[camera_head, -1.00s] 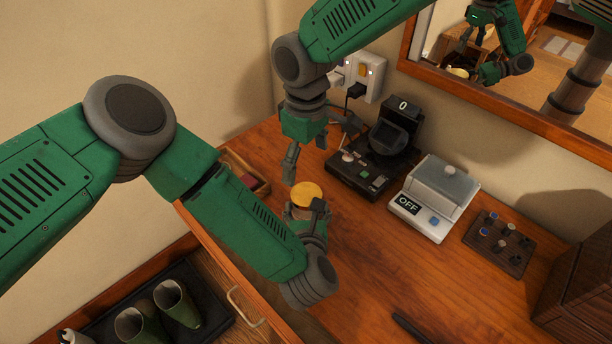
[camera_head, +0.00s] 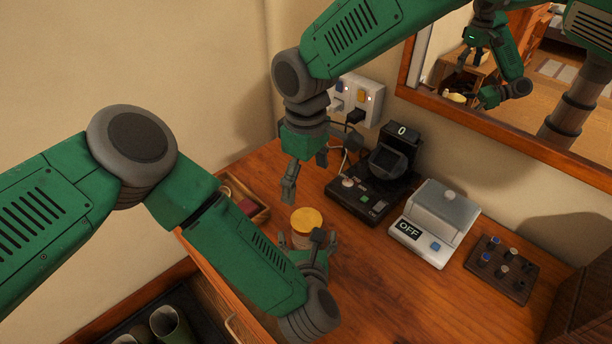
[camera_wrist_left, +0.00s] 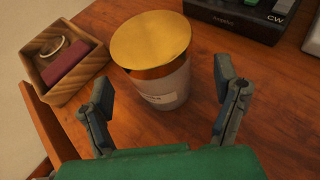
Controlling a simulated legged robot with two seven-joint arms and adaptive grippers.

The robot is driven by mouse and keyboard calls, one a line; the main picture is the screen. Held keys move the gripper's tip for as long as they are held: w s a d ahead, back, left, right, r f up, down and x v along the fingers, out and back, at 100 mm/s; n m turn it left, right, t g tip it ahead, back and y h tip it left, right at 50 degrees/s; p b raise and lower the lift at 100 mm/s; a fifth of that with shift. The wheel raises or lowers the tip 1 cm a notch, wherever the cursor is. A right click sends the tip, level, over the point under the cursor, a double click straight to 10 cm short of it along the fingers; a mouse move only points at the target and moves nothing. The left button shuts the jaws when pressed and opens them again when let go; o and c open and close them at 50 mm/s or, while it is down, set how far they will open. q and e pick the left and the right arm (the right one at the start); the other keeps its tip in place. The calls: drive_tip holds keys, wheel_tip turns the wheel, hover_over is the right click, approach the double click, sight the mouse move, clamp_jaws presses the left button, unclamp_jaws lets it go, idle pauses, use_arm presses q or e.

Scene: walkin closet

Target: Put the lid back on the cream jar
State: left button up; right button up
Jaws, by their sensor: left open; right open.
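The cream jar (camera_wrist_left: 165,88) stands upright on the wooden tabletop, a pale jar with a gold band. Its round gold lid (camera_wrist_left: 151,38) rests on top; it also shows in the head view (camera_head: 306,220). I cannot tell whether the lid is fully seated. My left gripper (camera_head: 308,243) is open on the near side of the jar. In the left wrist view its fingers are spread wide with the jar beyond and between them, apparently not touching it. My right gripper (camera_head: 305,174) is open and empty above and behind the jar.
A small wooden tray (camera_wrist_left: 45,62) with a ring and a dark red block is left of the jar.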

use_arm(q)
drive_tip(key=v, duration=1)
drive_tip(key=shift+s, duration=0.4)
